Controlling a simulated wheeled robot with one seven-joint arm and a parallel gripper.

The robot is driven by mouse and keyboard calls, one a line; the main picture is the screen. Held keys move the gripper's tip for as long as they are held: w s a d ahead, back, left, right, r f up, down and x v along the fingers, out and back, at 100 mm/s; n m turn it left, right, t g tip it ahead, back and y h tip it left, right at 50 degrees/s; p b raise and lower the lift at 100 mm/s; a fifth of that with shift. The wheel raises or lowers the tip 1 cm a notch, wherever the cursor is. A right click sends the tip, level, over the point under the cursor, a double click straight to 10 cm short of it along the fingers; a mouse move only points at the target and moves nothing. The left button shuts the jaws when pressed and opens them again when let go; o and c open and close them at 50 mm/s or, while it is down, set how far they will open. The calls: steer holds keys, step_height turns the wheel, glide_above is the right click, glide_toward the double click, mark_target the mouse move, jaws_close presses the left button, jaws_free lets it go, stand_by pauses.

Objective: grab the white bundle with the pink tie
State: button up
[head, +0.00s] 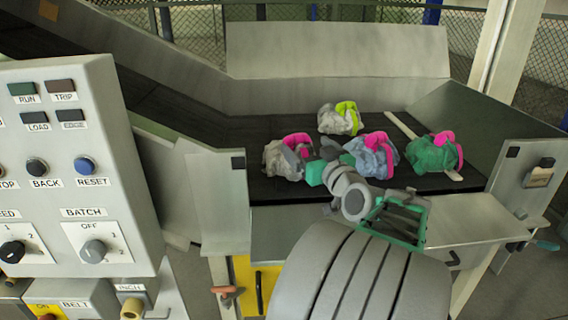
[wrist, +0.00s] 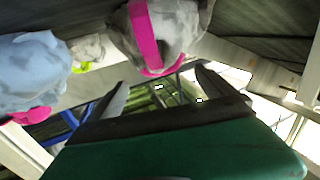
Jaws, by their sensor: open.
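The white bundle with the pink tie (head: 275,160) lies on the dark belt, leftmost of the group in the head view. In the wrist view this greyish-white bundle (wrist: 184,28) is at the top centre, with its pink band running down it. My gripper (head: 308,158) is close to its right side in the head view, partly covering it. In the wrist view my gripper (wrist: 165,88) has its dark fingers spread apart, with nothing between them. The bundle appears just beyond the fingertips; I cannot tell whether they touch it.
A light blue bundle with a pink tie (head: 376,158) lies close on the right of my gripper. A whitish bundle with a yellow-green tie (head: 332,122) lies behind. A green bundle (head: 425,156) lies farther right. A control panel (head: 75,170) stands at the left, and metal guards border the belt.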

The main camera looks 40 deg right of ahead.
mark_target(299, 137)
steer(key=p+x, duration=0.1)
steer(key=x, duration=0.1)
steer(key=p+x, duration=0.1)
steer(key=x, duration=0.2)
steer(key=p+x, duration=0.1)
steer(key=x, duration=0.1)
steer(key=shift+w+d+r, duration=0.1)
steer(key=shift+w+r, duration=0.2)
steer(key=shift+w, duration=0.1)
steer(key=shift+s, duration=0.1)
steer(key=shift+r, duration=0.1)
jaws_close()
